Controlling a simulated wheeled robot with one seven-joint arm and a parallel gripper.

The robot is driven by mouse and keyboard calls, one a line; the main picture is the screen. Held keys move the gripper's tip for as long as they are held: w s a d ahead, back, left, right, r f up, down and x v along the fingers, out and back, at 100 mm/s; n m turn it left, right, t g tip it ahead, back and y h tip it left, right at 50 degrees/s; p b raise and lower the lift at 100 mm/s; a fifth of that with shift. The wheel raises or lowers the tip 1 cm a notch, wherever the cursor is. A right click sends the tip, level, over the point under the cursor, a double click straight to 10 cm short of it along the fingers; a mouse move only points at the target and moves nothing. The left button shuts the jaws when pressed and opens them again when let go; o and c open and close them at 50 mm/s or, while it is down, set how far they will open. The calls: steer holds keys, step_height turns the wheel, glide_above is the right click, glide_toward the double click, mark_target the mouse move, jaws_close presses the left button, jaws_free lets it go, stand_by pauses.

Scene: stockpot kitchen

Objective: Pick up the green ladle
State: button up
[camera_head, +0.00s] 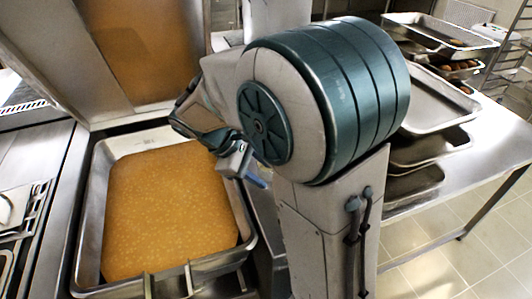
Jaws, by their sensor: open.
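I cannot make out a green ladle in this view. My arm fills the middle of the picture and hides what lies behind it. My gripper (238,163) shows only in part, to the left of my arm's large round joint. It is open, and I see nothing held in it. It appears over the right side of a metal pan (84,235) of golden-brown food. A small blue piece shows just below the gripper; I cannot tell what it is.
A steel table (487,135) at the right bears stacked trays (440,104), with round brown food in trays farther back. A raised metal lid (50,50) stands behind the pan. A wire rack (38,210) is at the left edge. Tiled floor (430,270) is open at lower right.

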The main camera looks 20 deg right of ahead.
steer(key=w+a+r+n+t+h+p, duration=0.2)
steer(key=w+a+r+n+h, duration=0.1)
steer(key=w+a+n+h, duration=0.4)
steer(key=shift+m+y, duration=0.4)
steer(key=shift+m, duration=0.5)
steer(key=p+x, duration=0.1)
steer(key=x, duration=0.4)
steer(key=r+p+x, duration=0.1)
steer(key=x, duration=0.3)
steer(key=p+x, duration=0.1)
steer(key=x, duration=0.4)
steer(key=shift+w+d+r, duration=0.2)
steer(key=shift+w+d, duration=0.2)
steer(key=shift+d, duration=0.2)
steer(key=shift+d+f, duration=0.3)
steer(key=shift+d, duration=0.15)
jaws_close()
